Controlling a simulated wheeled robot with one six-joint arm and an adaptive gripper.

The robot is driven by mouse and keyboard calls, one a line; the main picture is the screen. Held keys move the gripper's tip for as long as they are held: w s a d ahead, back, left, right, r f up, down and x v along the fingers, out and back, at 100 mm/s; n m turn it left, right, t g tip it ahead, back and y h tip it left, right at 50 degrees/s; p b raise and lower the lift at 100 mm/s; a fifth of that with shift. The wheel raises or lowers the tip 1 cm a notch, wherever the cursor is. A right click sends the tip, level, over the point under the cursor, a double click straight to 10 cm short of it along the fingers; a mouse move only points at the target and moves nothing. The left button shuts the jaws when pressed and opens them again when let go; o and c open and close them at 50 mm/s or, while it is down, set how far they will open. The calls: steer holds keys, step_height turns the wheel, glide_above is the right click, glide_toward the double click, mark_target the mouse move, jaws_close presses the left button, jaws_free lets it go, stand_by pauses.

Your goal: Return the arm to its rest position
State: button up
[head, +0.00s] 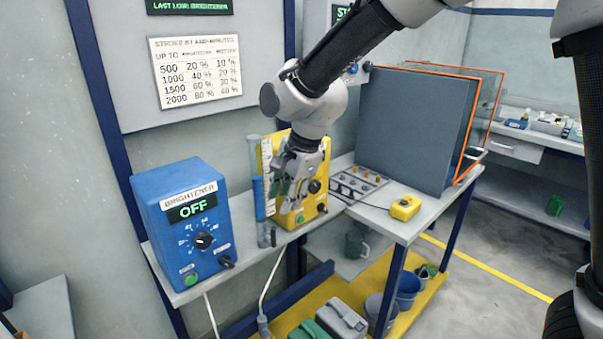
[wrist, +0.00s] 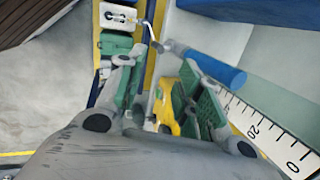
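My arm reaches down from the top right in the head view. My gripper (head: 287,196) hangs in front of the yellow control box (head: 312,205), just right of the clear tube with blue liquid (head: 258,197). In the wrist view my gripper (wrist: 163,100) has its two green-padded fingers spread apart, with nothing held between them. The tube's blue part also shows in the wrist view (wrist: 212,66), beyond the right finger. The gripper partly hides the yellow box. Whether a finger touches the box or the tube, I cannot tell.
A blue box reading OFF (head: 188,222) stands left on the shelf. A grey panel with an orange-edged clear guard (head: 412,125), a switch plate (head: 356,184) and a yellow pendant (head: 405,207) are right. Buckets (head: 408,288) and cases (head: 341,319) sit below. Open floor lies right.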

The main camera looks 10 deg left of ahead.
steer(key=s+d+r+n+t+h, duration=0.1)
steer(key=s+d+r+n, duration=0.2)
steer(key=d, duration=1.2)
steer(key=s+d+r+n+t+h, duration=0.1)
steer(key=s+d+r+n, duration=0.2)
steer(key=s+d, duration=0.5)
steer(key=s+d+r+n+t+h, duration=0.1)
steer(key=s+d+r+n, duration=0.2)
steer(key=d, duration=2)
steer(key=s+r, duration=0.2)
steer(key=s, duration=0.1)
steer(key=shift+r+h, duration=0.2)
steer(key=shift+h, duration=0.1)
steer(key=shift+s+d, duration=0.1)
